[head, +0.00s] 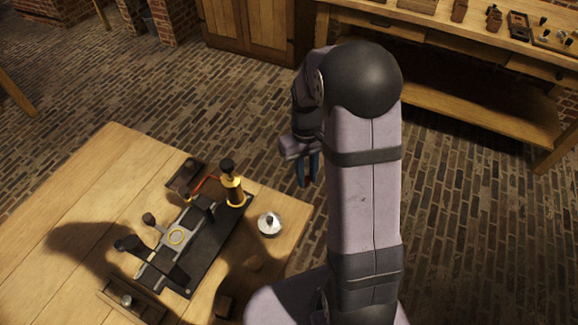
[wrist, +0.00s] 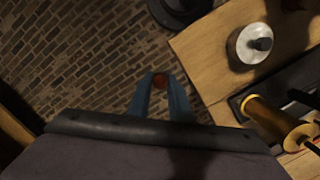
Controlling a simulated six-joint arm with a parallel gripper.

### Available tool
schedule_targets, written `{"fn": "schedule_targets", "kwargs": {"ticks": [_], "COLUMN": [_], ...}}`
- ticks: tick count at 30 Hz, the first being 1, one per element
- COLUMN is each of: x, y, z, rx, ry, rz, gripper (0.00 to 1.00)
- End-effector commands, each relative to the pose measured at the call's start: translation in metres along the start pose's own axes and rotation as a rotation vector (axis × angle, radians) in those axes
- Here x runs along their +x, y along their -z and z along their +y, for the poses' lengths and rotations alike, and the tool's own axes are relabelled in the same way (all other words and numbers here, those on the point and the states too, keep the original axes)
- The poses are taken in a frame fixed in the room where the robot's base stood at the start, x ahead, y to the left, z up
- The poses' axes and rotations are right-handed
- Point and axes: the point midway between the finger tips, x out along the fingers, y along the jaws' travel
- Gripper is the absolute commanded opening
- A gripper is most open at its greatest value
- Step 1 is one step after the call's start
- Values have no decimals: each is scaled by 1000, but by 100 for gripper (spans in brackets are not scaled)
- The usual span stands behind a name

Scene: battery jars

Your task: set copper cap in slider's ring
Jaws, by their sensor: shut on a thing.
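My gripper (head: 308,178) hangs beyond the table's right edge, over the brick floor, with blue fingers pointing down. In the wrist view, its fingertips are shut on a small round reddish-brown piece, the copper cap (wrist: 160,81). The cap cannot be made out in the head view. The slider's pale ring (head: 176,237) lies on the dark apparatus base on the table, well left of my gripper and apart from it. The ring looks empty. It cannot be made out in the wrist view.
A brass cylinder (head: 234,190) with a black top stands at the base's far end. A white round lid with a dark knob (head: 269,223) sits near the table's right edge. Small wooden trays (head: 130,300) flank the base. The table's left side (head: 60,200) is clear.

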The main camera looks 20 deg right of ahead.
Motion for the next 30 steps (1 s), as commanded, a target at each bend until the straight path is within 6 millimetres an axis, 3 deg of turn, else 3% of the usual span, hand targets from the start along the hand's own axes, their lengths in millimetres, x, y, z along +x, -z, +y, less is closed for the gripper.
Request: {"fn": "schedule_targets", "kwargs": {"ticks": [8, 13, 23, 30], "x": [-6, -25, -43, -58], "y": [-30, -48, -52, -64], "z": [-3, -5, -62, -117], "rx": [-287, -493, -528, -490], "ry": [-36, -61, -63, -58], "rz": [3, 2, -4, -5], "gripper": [0, 0, 0, 0]}}
